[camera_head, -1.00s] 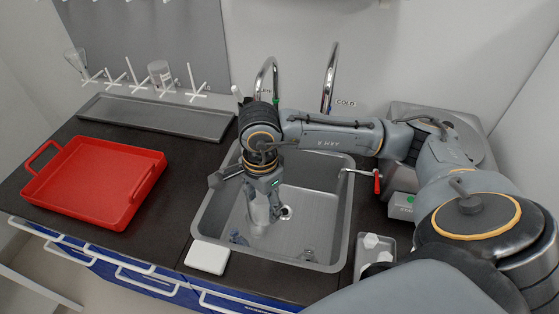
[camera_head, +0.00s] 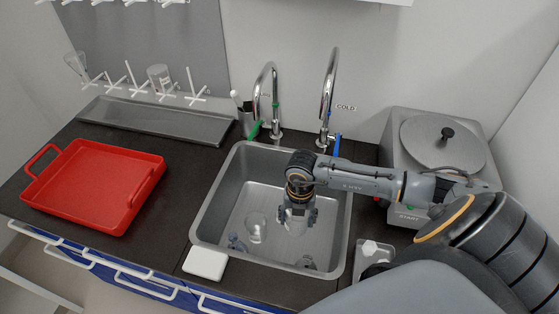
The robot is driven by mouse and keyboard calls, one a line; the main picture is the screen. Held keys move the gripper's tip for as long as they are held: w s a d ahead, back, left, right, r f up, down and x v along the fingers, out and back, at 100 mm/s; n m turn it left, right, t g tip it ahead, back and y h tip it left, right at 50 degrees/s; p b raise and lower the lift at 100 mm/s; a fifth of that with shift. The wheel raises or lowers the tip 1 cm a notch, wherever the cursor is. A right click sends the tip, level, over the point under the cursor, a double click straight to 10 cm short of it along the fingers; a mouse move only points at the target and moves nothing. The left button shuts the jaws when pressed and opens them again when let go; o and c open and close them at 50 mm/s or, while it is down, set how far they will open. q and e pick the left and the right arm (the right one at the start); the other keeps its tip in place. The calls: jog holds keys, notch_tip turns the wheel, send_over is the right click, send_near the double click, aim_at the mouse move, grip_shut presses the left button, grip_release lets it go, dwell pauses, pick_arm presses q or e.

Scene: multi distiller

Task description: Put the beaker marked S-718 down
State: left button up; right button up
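My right gripper (camera_head: 298,218) reaches down into the metal sink (camera_head: 227,200), right of its middle. A pale, glassy shape (camera_head: 295,229) shows at its fingertips; I cannot tell whether it is a held beaker or the sink floor behind. A clear glass vessel (camera_head: 257,228) is in the sink to the left of the gripper, apart from it. Small bluish glassware (camera_head: 237,243) lies at the sink's front left. No marking S-718 is readable. My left gripper is not in view.
A red tray (camera_head: 90,185) and a grey metal tray (camera_head: 155,119) are on the left counter. Two taps (camera_head: 328,95) stand behind the sink. A white block (camera_head: 205,262) is at its front left corner. A lidded machine (camera_head: 440,150) stands at the right.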

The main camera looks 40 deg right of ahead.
jog(key=m, duration=0.2)
send_over(298, 244)
notch_tip(298, 244, down, 8)
jog(key=shift+r+p, duration=0.2)
jog(key=shift+p, duration=0.1)
jog(key=shift+f, duration=2.25)
jog(key=shift+f, duration=0.2)
jog(key=o, duration=1.3)
notch_tip(298, 244, up, 12)
jog(key=shift+r, duration=0.25)
